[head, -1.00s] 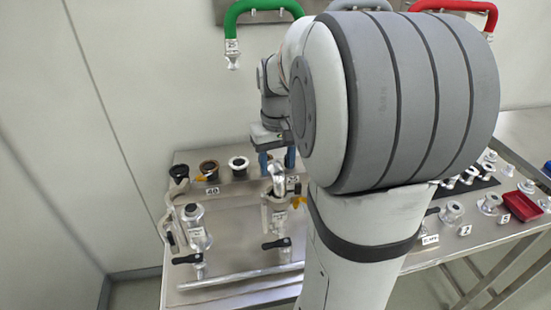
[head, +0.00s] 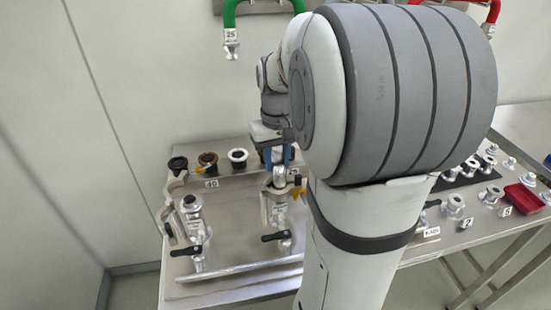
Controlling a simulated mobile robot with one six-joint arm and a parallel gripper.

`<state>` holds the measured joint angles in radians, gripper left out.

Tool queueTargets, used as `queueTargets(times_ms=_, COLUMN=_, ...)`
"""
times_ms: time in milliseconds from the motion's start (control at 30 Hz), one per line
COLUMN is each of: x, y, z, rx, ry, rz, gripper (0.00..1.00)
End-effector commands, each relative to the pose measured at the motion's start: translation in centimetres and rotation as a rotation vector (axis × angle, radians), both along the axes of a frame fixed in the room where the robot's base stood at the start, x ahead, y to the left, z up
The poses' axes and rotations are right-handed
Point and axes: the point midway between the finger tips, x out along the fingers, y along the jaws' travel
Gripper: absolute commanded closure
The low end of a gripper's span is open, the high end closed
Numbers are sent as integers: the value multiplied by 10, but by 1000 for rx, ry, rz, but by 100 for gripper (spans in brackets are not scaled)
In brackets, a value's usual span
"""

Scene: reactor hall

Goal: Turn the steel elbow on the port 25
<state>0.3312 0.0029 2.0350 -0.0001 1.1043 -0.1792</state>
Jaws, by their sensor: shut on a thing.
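The steel elbow (head: 279,177) stands on the port 25 at the middle of the metal bench, above a clamp with a light lever. My gripper (head: 278,158) reaches down to it from above, its blue fingers closed on the elbow's upper part. My large arm link covers the space just right of the gripper. The 25 label is not readable beside the port now. The port's joint under the elbow is small and partly hidden.
A second port (head: 191,205) labelled 40 stands to the left. Three round fittings (head: 208,161) sit behind it. Black-handled valves (head: 277,237) and a steel pipe (head: 238,272) lie in front. A green hose (head: 231,18) hangs above. A red tray (head: 523,198) is at right.

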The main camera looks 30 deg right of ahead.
Motion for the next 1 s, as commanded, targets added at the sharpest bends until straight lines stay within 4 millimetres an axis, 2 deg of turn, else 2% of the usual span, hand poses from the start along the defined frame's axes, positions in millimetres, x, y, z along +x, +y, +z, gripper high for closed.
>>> queueTargets(times_ms=100, x=0, y=1, z=0, rx=0, ry=0, rz=25, gripper=88)
queueTargets(times_ms=333, x=0, y=4, z=0, rx=-1, ry=-1, rz=222, gripper=88)
queueTargets(times_ms=667, x=0, y=5, z=0, rx=0, ry=-1, rz=252, gripper=88)
queueTargets(times_ms=900, x=0, y=9, z=0, rx=0, ry=-1, rz=453, gripper=88)
queueTargets(times_ms=1000, x=-1, y=9, z=0, rx=0, ry=-1, rz=485, gripper=88)
